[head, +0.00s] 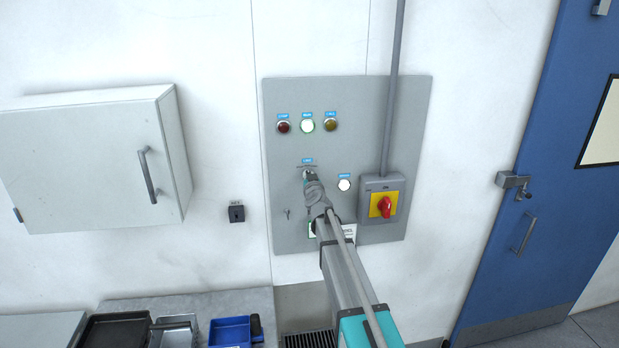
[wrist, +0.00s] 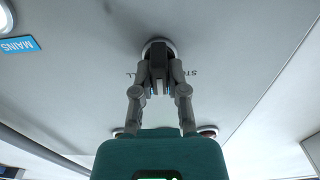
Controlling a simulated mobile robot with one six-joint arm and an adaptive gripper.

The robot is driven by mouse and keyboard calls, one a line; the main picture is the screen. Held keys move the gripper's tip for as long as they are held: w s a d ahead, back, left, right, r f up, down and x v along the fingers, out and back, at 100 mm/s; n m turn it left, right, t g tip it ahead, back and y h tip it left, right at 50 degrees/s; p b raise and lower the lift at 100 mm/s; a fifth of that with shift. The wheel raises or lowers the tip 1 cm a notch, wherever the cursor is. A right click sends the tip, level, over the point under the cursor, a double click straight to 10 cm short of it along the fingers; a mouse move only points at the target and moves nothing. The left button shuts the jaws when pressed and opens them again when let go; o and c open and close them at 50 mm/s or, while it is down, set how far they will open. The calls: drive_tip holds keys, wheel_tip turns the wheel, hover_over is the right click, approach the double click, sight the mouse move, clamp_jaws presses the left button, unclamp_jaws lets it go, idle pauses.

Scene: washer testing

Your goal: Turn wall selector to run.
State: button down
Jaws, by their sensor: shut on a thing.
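The wall selector (head: 307,174) is a small rotary switch under a blue label on the grey wall panel (head: 415,110). In the wrist view the selector (wrist: 158,60) has a dark handle on a pale round collar, with partly hidden lettering beside it. My gripper (head: 311,182) reaches up to it from below. In the wrist view my gripper (wrist: 158,88) is shut on the handle, one finger on each side. The gripper hides part of the selector in the head view, and I cannot read which position it points to.
Red (head: 283,127), lit white (head: 307,126) and amber (head: 331,125) lamps sit above the selector. A lit white mains lamp (head: 344,185) and a red-and-yellow isolator (head: 384,206) are to its right. A wall cabinet (head: 85,160) is left, a blue door (head: 510,190) right.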

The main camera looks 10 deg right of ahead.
drive_tip(key=c, duration=0.7)
unclamp_jaws()
drive_tip(key=shift+o, duration=0.2)
drive_tip(key=s, duration=1.2)
